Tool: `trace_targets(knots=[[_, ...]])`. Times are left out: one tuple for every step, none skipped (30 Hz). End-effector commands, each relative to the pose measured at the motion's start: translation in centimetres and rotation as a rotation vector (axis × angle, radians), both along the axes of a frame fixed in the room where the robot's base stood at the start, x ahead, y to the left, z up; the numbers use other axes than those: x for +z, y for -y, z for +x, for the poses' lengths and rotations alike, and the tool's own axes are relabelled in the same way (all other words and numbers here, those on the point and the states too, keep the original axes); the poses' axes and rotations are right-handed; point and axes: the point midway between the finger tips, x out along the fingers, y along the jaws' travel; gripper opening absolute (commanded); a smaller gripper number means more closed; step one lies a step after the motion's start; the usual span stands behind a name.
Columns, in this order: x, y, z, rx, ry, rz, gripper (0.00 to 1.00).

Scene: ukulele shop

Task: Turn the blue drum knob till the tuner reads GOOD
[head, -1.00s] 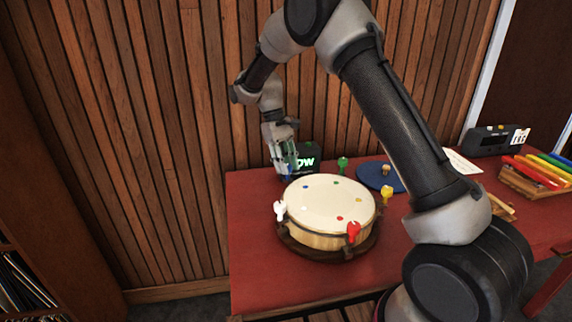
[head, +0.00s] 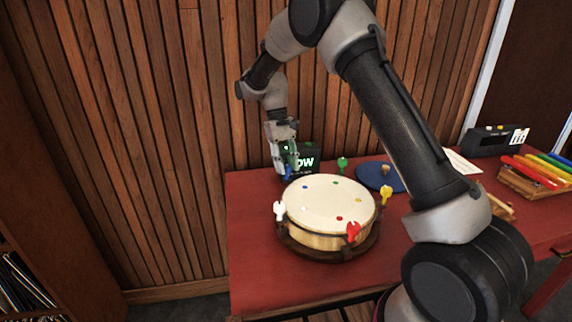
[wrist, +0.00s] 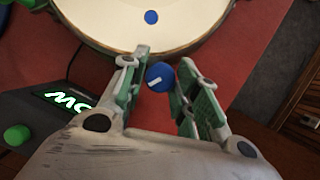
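The drum (head: 328,200) has a cream head and stands on a dark round base on the red table. The blue drum knob (head: 288,174) is at its back left edge and shows from above in the wrist view (wrist: 160,77), with a white mark across it. My gripper (wrist: 162,85) is open, with one green-padded finger on each side of the blue knob. The right finger is very close to it; I cannot tell if they touch. The tuner (head: 307,158) behind shows lit letters ending in "OW"; my gripper hides its left part.
White (head: 280,211), red (head: 353,232), yellow (head: 386,195) and green (head: 342,164) knobs stand around the drum. A blue disc (head: 380,178) lies to the right. A slatted wall rises close behind my gripper. The table's front left is clear.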

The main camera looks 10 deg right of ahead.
Motion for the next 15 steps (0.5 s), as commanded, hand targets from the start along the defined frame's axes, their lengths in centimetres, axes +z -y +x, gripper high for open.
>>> trace_targets(knots=[[0.0, 0.0, 0.0, 0.000, 0.000, 0.000, 0.44], [0.0, 0.0, 0.0, 0.000, 0.000, 0.000, 0.49], [0.0, 0.0, 0.0, 0.000, 0.000, 0.000, 0.49], [0.0, 0.0, 0.0, 0.000, 0.000, 0.000, 0.49], [0.0, 0.0, 0.0, 0.000, 0.000, 0.000, 0.49], [0.0, 0.0, 0.0, 0.000, 0.000, 0.000, 0.49], [0.0, 0.0, 0.0, 0.000, 0.000, 0.000, 0.49], [0.0, 0.0, 0.0, 0.000, 0.000, 0.000, 0.49], [0.0, 0.0, 0.0, 0.000, 0.000, 0.000, 0.49], [0.0, 0.0, 0.0, 0.001, 0.000, 0.000, 0.49], [0.0, 0.0, 0.0, 0.001, 0.000, 0.000, 0.49], [0.2, 0.0, 0.1, 0.001, 0.001, 0.001, 0.49], [0.4, -0.1, 0.2, 0.001, 0.001, 0.001, 0.49], [0.6, -0.1, 0.3, 0.001, 0.002, 0.001, 0.49], [1.1, -0.2, 0.5, 0.001, 0.003, 0.001, 0.49]])
